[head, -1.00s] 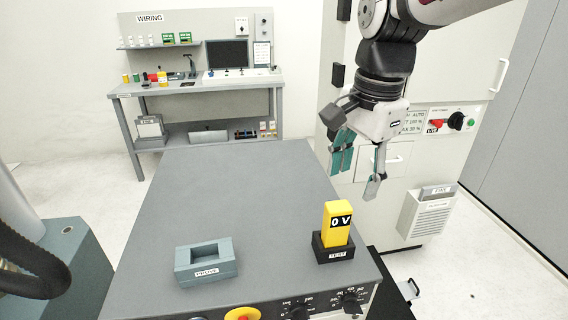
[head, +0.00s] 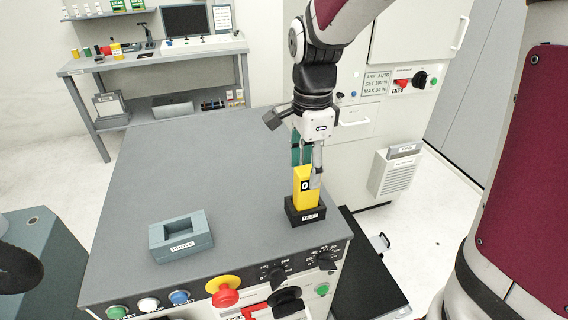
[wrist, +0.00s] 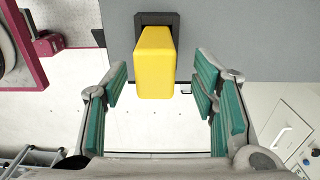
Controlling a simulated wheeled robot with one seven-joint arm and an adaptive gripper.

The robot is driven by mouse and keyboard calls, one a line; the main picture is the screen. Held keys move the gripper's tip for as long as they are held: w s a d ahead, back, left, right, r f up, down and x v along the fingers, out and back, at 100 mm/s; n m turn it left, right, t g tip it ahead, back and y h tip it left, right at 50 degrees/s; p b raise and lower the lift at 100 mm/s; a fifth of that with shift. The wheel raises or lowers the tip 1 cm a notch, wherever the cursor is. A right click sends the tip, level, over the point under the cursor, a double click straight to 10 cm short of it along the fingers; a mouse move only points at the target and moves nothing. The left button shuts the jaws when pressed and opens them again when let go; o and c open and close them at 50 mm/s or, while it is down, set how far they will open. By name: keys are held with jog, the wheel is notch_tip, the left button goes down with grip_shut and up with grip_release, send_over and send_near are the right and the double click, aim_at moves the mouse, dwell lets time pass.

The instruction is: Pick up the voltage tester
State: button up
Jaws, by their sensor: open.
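The yellow voltage tester (head: 303,190) stands upright in a black holder (head: 305,213) labelled TEST at the right side of the grey bench top. Its dark label shows a 0, the rest covered by a finger. My gripper (head: 306,170) is at the top of the tester, with one finger in front of it in the head view. In the wrist view the tester (wrist: 156,62) lies ahead, between the lines of my two spread, teal-padded fingers (wrist: 160,105), with space on both sides. My gripper is open and holds nothing.
An empty grey holder labelled PROBE (head: 181,237) sits on the bench top (head: 190,170) to the left. Buttons, knobs and a red emergency stop (head: 225,291) line the bench's front panel. A cabinet (head: 375,120) stands behind right. The bench's middle is clear.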

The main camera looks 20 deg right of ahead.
aim_at(307, 185)
jog(key=f, duration=0.5)
jog(key=shift+s, duration=0.2)
jog(key=shift+c, duration=0.3)
grip_shut()
